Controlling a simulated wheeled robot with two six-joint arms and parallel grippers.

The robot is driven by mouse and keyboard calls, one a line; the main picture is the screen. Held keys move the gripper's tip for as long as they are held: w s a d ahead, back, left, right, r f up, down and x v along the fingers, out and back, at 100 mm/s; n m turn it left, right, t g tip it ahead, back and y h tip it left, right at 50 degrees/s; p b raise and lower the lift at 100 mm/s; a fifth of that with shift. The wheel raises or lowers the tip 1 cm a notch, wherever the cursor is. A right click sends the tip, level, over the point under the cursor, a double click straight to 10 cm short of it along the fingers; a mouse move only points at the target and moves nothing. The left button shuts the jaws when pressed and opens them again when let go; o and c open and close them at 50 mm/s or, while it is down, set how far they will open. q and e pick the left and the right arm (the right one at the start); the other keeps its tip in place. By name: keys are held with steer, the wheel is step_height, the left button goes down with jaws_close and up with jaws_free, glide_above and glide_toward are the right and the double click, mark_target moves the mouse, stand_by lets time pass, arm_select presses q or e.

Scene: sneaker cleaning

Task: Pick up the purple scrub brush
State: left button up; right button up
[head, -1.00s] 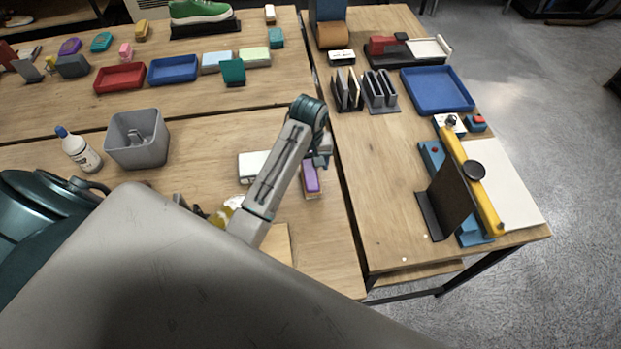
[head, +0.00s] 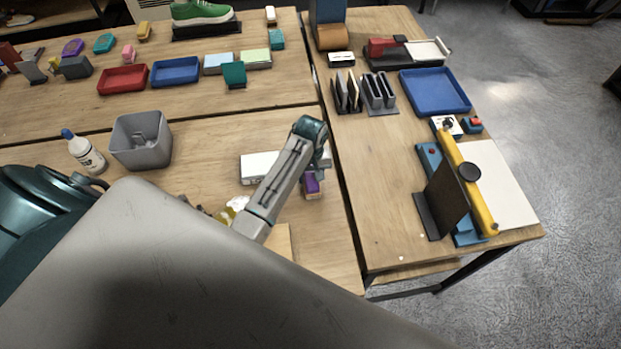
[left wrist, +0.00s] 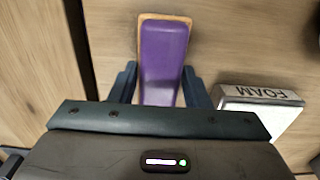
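The purple scrub brush (head: 312,188), with a tan lower edge, lies on the front wooden table near its right edge. In the left wrist view the brush (left wrist: 163,55) lies lengthwise between the fingers of my left gripper (left wrist: 161,88). One finger is on each side, close to the brush's sides. The fingers are apart, and I see no clear squeeze on it. In the head view my left gripper (head: 320,168) is over the brush's far end and hides part of it. My right gripper is not in view.
A white box marked FOAM (head: 258,166) lies just left of the brush; it also shows in the left wrist view (left wrist: 262,104). A grey bin (head: 142,152) and a white bottle (head: 88,156) stand farther left. A gap separates the right-hand table (head: 375,190).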

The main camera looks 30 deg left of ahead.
mark_target(311, 174)
arm_select(q)
steer(key=shift+c, duration=0.5)
steer(key=shift+r, duration=0.1)
steer(key=shift+r+b, duration=0.5)
step_height(311, 174, up, 2)
steer(key=shift+w+r+b, duration=0.1)
steer(key=shift+b, duration=0.65)
steer(key=s+d+b, duration=0.1)
steer(key=s, duration=0.1)
steer(key=s+d, duration=0.1)
steer(key=s, duration=0.2)
steer(key=s+d+b, duration=0.1)
steer(key=s, duration=0.1)
steer(key=shift+s+d+r+b, duration=0.2)
steer(key=shift+s+d+b, duration=0.1)
steer(key=shift+s+d, duration=0.05)
steer(key=s+d, duration=0.1)
steer(key=s, duration=0.1)
steer(key=s+d, duration=0.1)
steer(key=s, duration=0.1)
steer(key=s+d+r, duration=0.1)
steer(key=s, duration=0.1)
steer(key=shift+s+d+r, duration=0.15)
steer(key=shift+s, duration=0.3)
